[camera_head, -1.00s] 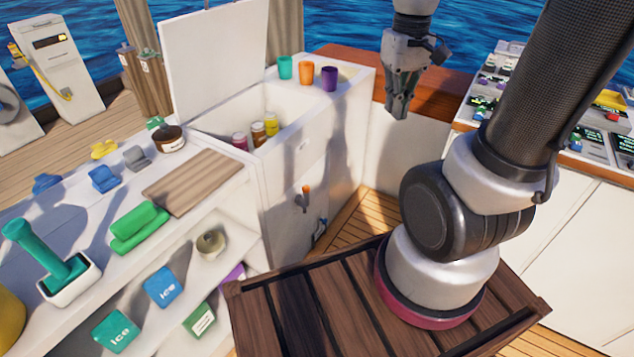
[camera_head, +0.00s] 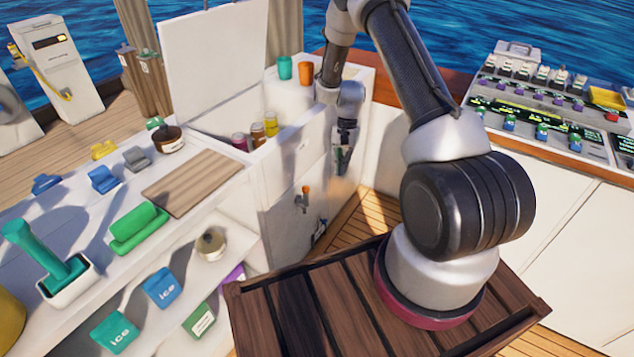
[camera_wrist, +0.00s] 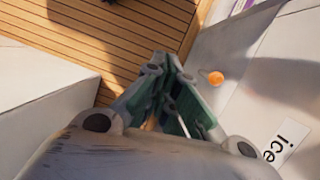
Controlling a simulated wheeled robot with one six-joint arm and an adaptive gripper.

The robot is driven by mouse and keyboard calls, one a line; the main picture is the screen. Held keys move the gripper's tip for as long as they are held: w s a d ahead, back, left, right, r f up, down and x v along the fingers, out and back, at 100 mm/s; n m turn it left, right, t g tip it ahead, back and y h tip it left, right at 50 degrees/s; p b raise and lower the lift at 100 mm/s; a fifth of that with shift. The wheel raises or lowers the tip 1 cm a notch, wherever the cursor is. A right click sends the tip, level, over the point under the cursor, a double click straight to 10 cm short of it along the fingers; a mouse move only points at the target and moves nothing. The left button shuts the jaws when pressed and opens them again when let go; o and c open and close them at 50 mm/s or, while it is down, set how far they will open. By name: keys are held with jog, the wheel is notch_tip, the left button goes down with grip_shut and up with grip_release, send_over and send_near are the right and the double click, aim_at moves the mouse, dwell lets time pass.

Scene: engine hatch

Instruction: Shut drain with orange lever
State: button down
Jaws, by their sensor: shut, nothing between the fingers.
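The orange lever (camera_head: 305,189) sticks out from the front of the white chest, with a grey metal drain fitting (camera_head: 302,201) below it. In the wrist view the lever's orange end (camera_wrist: 216,78) shows as a small ball to the right of my fingers. My gripper (camera_head: 340,172) is shut and empty. It hangs above and to the right of the lever, in front of the chest, and does not touch the lever. The wrist view shows its green-grey fingers (camera_wrist: 168,112) close together. How far the lever is turned is too small to tell.
The white chest (camera_head: 280,180) has its lid up and several jars inside. Cups (camera_head: 305,73) stand on its back ledge. A second small fitting (camera_head: 319,230) sits low on the chest. A shelf counter (camera_head: 215,197) is left; wooden floor (camera_head: 368,215) is clear on the right.

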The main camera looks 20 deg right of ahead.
jog(key=w+f+m+t, duration=0.3)
jog(key=w+m, duration=0.3)
jog(key=w, duration=0.4)
jog(key=shift+w+d+f+m, duration=0.15)
jog(key=shift+w+d+m, duration=0.1)
jog(key=shift+d+m, duration=0.05)
jog(key=a+f, duration=0.5)
jog(key=f, duration=0.5)
jog(key=shift+s+a, duration=0.25)
jog(key=shift+a, duration=0.05)
